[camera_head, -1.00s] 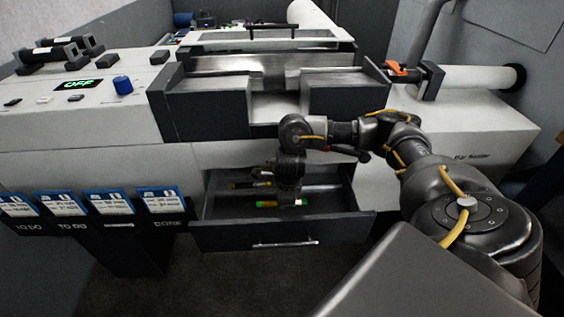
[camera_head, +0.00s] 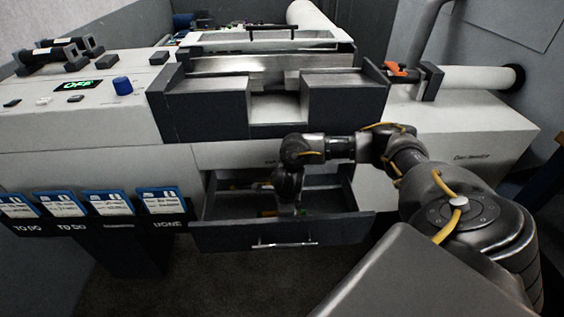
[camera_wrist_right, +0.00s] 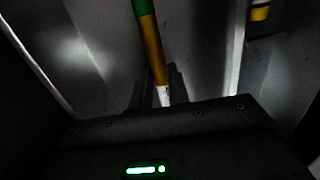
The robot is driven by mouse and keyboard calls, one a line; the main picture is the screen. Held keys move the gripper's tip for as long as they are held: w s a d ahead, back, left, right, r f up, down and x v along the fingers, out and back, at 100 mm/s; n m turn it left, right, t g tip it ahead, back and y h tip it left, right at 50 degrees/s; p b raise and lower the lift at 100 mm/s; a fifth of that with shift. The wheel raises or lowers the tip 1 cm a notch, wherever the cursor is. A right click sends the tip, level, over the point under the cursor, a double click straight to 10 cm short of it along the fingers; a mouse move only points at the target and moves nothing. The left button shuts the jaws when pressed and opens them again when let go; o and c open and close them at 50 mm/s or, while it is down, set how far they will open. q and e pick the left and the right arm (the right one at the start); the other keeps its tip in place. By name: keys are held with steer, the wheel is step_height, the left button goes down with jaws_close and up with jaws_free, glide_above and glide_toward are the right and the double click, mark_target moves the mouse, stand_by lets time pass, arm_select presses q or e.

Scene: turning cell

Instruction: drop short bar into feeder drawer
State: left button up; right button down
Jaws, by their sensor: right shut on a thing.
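The feeder drawer (camera_head: 222,236) is open below the machine, its dark front panel facing me. My right gripper (camera_head: 287,208) reaches down inside it, seen from above and partly hidden by its own wrist. In the right wrist view the right gripper (camera_wrist_right: 160,95) is shut on a brass-coloured bar (camera_wrist_right: 152,50) with a green band and a pale end between the fingers. Whether the bar touches the drawer floor I cannot tell. Another bar with a yellow band (camera_wrist_right: 260,13) shows at the upper right there. My left gripper is not in view.
The drawer's side walls stand close around my right gripper. The machine's dark front blocks (camera_head: 345,103) overhang behind and above the drawer. A rack of blue-topped cards (camera_head: 110,203) hangs left of it. The floor in front is clear.

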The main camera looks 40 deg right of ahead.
steer(key=shift+f+b, duration=0.45)
steer(key=shift+f, duration=0.05)
steer(key=c, duration=1.3)
jaws_free()
steer(key=shift+c, duration=0.2)
steer(key=shift+r, duration=0.2)
steer(key=shift+p+v, duration=0.85)
steer(key=shift+p, duration=0.05)
steer(key=p+v, duration=0.1)
steer(key=v, duration=1)
steer(key=shift+p, duration=0.4)
